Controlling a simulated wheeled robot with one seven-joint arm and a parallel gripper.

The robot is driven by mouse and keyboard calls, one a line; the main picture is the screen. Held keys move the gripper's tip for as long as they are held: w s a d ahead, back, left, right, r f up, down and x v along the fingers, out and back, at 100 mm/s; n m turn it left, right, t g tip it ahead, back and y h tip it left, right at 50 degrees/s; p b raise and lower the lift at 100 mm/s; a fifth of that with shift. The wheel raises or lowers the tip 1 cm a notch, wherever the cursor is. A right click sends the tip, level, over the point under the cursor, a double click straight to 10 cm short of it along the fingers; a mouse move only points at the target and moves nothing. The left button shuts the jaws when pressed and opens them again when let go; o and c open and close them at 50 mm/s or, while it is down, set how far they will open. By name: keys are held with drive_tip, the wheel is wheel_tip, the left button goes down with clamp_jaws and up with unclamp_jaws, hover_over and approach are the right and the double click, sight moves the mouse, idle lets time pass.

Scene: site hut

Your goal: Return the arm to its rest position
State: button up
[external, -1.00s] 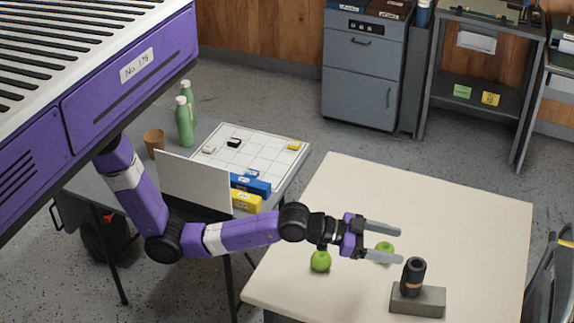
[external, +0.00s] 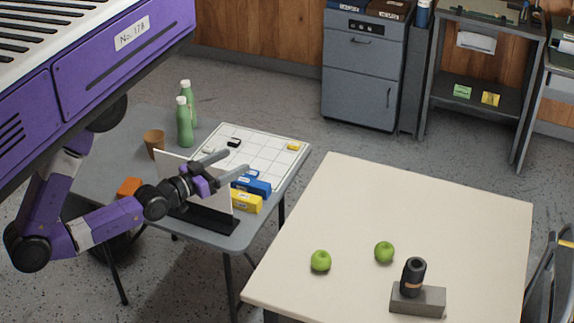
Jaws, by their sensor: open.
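My gripper (external: 228,165) is open and empty. It is in the middle left of the external view, in front of the upright white panel (external: 222,197) and over the grey table (external: 118,158), as seen from this camera. My purple arm is folded back at the left, with its elbow low near the left edge. The gripper is well clear of the cream table (external: 440,205). How high it is above the grey table I cannot tell.
Two green apples (external: 320,261) (external: 384,252) and a dark cylinder (external: 413,277) on a grey block (external: 430,301) stand on the cream table. The grey table holds green bottles (external: 184,124), a brown cup (external: 154,142), a gridded board (external: 262,150), an orange block (external: 129,187), and blue (external: 252,183) and yellow (external: 247,203) boxes.

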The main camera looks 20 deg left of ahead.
drive_tip(key=s+a+r+n+y+p, duration=0.25)
drive_tip(key=s+a+y, duration=0.3)
drive_tip(key=a, duration=0.55)
drive_tip(key=s+a+f+n+g+y+b, duration=0.1)
drive_tip(key=s+a+f+n+y+b, duration=0.1)
drive_tip(key=s+a+f+y+b, duration=0.1)
drive_tip(key=s+a+f, duration=0.1)
drive_tip(key=s+a, duration=0.1)
drive_tip(key=s, duration=0.1)
drive_tip(key=shift+s+a, duration=0.15)
drive_tip(key=shift+s, duration=0.05)
drive_tip(key=shift+n, duration=0.25)
